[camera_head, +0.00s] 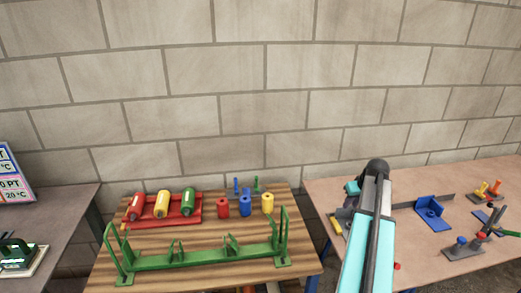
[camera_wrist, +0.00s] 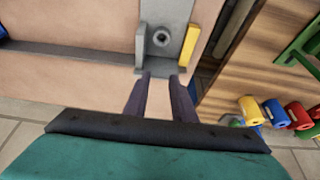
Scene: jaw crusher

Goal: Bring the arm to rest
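My arm (camera_head: 368,235) reaches over the right-hand table in the head view, teal and grey, with its dark joint near the wall. My gripper (camera_wrist: 161,76) shows in the wrist view as two dark fingers, spread apart with nothing seen between them. Just beyond the fingertips is a grey fixture (camera_wrist: 170,14) with a round hole and a yellow bar (camera_wrist: 188,46) along its side. I cannot tell whether the fingertips touch the fixture. In the head view the arm hides most of the gripper area.
The right table (camera_head: 412,228) also bears a blue bracket (camera_head: 430,211) and several small coloured parts. The wooden table (camera_head: 215,277) holds a green rack (camera_head: 205,257), a red tray (camera_head: 160,222) with three rollers, and several coloured cylinders. A block wall stands close behind. A gap separates the tables.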

